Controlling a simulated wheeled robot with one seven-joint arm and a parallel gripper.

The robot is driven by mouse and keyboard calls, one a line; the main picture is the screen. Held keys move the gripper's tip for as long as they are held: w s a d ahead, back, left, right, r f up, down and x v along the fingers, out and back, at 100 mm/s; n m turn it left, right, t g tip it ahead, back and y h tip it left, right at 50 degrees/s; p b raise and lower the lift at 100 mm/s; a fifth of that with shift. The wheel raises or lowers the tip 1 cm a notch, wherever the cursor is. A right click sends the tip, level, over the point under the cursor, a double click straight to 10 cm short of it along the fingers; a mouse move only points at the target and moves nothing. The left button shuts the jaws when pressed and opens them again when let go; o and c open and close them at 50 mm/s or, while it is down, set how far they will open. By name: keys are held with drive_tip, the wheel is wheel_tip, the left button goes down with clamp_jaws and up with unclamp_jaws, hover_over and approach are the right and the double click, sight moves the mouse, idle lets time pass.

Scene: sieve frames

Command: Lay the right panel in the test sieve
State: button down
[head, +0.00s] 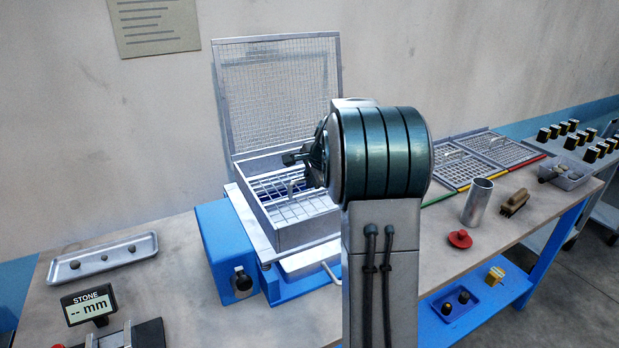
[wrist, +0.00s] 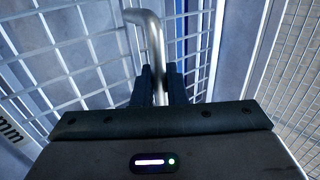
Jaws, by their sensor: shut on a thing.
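The test sieve (head: 277,239) is a grey metal box in the head view. Its fine-mesh lid (head: 278,95) stands open behind it. A coarse white grid panel (head: 308,207) is in the mouth of the sieve, and more grid shows behind it. My gripper (wrist: 160,90) is shut on the bent metal handle (wrist: 154,42) of a grid panel (wrist: 75,62). In the head view my arm hides much of the gripper and the right part of the sieve. I cannot tell whether the held panel rests fully on the sieve.
Finer grid panels (head: 499,148) lie on the bench to the right, by coloured strips. A metal cylinder (head: 477,201), a brush (head: 513,203) and a red knob (head: 460,239) stand nearer. A stone tray (head: 103,257) and a display (head: 89,304) are at left.

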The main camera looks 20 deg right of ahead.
drive_tip(key=c, duration=1.4)
unclamp_jaws()
drive_tip(key=shift+o, duration=0.2)
drive_tip(key=v, duration=1.4)
drive_tip(key=shift+b, duration=0.3)
